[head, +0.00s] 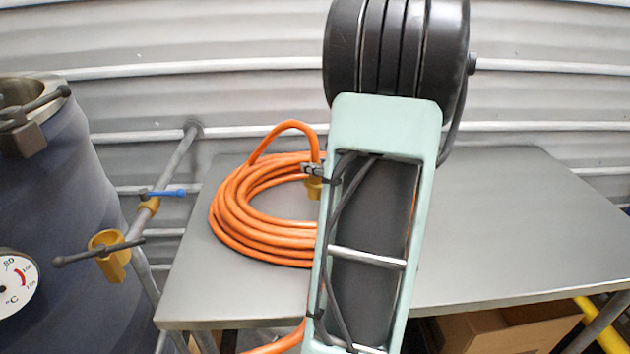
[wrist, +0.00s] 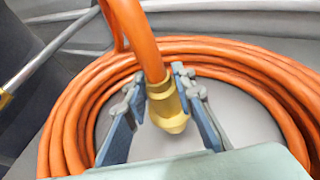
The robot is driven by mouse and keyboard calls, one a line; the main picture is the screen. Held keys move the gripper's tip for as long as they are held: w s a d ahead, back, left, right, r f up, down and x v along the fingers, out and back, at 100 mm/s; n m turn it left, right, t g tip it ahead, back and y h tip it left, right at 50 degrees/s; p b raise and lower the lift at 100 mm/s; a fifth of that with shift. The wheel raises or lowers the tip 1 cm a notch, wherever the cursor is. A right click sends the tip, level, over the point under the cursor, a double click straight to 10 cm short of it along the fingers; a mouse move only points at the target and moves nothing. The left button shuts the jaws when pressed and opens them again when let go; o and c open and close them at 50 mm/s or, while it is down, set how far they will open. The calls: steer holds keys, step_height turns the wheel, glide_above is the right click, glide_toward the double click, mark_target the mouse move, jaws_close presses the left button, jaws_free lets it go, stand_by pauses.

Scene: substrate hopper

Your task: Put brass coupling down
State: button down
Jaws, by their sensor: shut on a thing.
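The brass coupling (wrist: 167,108) is fitted on the end of an orange hose (wrist: 136,32) that rises from it in the wrist view. My gripper (wrist: 158,82) is shut on the coupling, with one blue-grey finger on each side. The coupling points down over the bare middle of the hose coil (head: 262,217). In the head view the coupling (head: 314,188) shows just left of my arm, at the coil's right side, and my gripper (head: 316,170) is partly hidden. I cannot tell whether the coupling touches the table.
The coil lies on a grey metal table (head: 490,220), whose right part is clear. A dark drum (head: 70,215) with a dial stands at the left. A cardboard box (head: 505,330) sits below the table.

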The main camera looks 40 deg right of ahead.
mark_target(319, 178)
steer(key=shift+f+b, duration=0.85)
steer(key=shift+f, duration=0.7)
steer(key=shift+f, duration=0.15)
steer(key=c, duration=1.6)
jaws_free()
steer(key=v, duration=1.2)
steer(key=shift+r+p, duration=0.2)
steer(key=shift+p, duration=0.2)
steer(key=shift+w+d, duration=0.1)
